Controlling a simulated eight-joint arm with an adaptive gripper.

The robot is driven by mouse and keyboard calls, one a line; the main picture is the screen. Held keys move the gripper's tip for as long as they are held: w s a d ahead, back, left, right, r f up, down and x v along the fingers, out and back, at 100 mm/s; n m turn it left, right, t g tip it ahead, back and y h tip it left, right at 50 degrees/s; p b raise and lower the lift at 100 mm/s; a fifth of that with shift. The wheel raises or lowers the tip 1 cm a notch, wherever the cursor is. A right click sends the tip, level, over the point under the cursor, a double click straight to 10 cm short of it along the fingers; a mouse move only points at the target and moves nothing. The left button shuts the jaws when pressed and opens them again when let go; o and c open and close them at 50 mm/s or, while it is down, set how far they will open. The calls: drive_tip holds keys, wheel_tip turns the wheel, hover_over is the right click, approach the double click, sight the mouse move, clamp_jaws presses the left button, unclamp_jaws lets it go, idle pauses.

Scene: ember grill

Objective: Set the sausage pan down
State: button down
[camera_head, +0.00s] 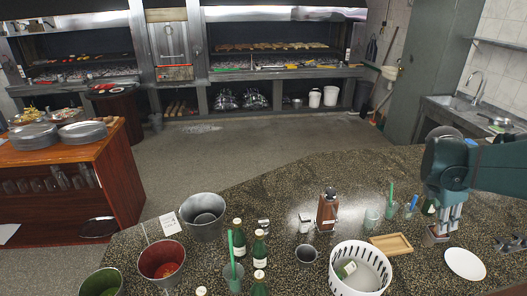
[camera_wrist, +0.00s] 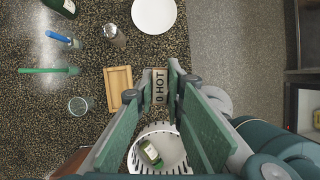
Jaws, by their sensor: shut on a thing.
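My gripper (camera_head: 443,229) is over the right part of the speckled counter (camera_head: 330,200). Its fingers (camera_wrist: 166,80) are shut on a small beige block (camera_wrist: 160,88) with dark lettering that reads "HOT". In the head view the block (camera_head: 435,234) shows only as a small edge under the fingers. I cannot tell if its underside touches the counter. I cannot make out a sausage pan in the gripper or on the counter in either view.
A white plate (camera_head: 464,264), a wooden tray (camera_head: 391,244) and a white perforated basket (camera_head: 357,270) stand near my gripper. A brown bottle (camera_head: 327,210), green bottles (camera_head: 259,247) and metal buckets (camera_head: 203,214) stand further left. Bare counter shows between them.

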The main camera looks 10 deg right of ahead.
drive_tip(key=w+a+n+p, duration=0.1)
drive_tip(key=w+a, duration=0.2)
drive_tip(key=w, duration=0.4)
drive_tip(key=w+a+r+n+t, duration=0.1)
drive_tip(key=w+a, duration=0.3)
drive_tip(key=w, duration=0.4)
drive_tip(key=w+a+n+p, duration=0.1)
drive_tip(key=w+a, duration=0.2)
drive_tip(key=w, duration=0.4)
drive_tip(key=w+a+f+n+t+p, duration=0.1)
drive_tip(key=w+a+f+n+p, duration=0.15)
drive_tip(key=w+a, duration=1.6)
wheel_tip(320, 180, down, 10)
drive_tip(key=shift+s+a+y, duration=0.3)
drive_tip(key=shift+s, duration=0.05)
drive_tip(key=shift+f, duration=0.1)
wheel_tip(320, 180, down, 6)
drive_tip(key=shift+f, duration=0.1)
drive_tip(key=shift+f, duration=1.85)
